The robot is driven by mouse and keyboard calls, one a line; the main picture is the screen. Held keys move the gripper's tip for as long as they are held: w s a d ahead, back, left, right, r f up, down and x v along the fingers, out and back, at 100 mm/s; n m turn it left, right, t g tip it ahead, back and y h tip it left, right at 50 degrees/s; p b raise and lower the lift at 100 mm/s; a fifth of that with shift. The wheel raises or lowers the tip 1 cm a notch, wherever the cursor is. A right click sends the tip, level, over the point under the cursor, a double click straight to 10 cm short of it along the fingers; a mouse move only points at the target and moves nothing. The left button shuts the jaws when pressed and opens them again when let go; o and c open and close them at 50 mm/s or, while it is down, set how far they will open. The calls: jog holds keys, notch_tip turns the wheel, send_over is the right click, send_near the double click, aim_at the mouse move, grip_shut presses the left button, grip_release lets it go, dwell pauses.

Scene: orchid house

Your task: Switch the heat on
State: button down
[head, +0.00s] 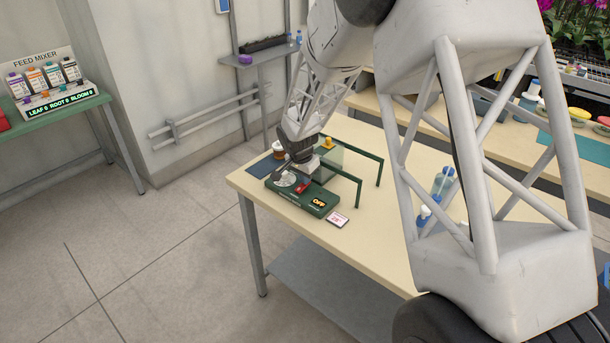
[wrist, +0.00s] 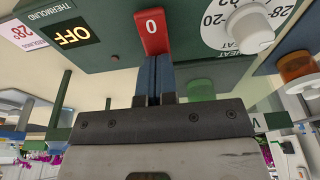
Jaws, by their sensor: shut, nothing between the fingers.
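The dark green heat control box (head: 290,198) lies on the pale table. Its display (wrist: 73,35) reads OFF, also legible in the head view (head: 319,203). A red switch (wrist: 152,32) marked 0 sits on the box, between the display and a white dial (wrist: 249,28) with numbers and the word HEAT. My gripper (wrist: 153,60) is shut, with its blue fingers together and empty. The fingertips are right at the edge of the red switch. I cannot tell whether they touch it. In the head view my gripper (head: 303,166) comes down over the box.
A pink-edged card reading 28° (head: 337,220) lies beside the box. A dark green frame (head: 360,180) stands just behind it. Bottles (head: 443,180) stand to the right. The table's front is clear.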

jog(key=shift+w+d+f, duration=0.1)
jog(key=shift+f, duration=0.25)
dwell(0.3)
jog(key=shift+s+a, duration=0.2)
jog(key=shift+s, duration=0.05)
jog(key=shift+s+a, duration=0.1)
jog(key=shift+s+a+r, duration=0.25)
jog(key=shift+r, duration=0.05)
jog(key=shift+r, duration=0.15)
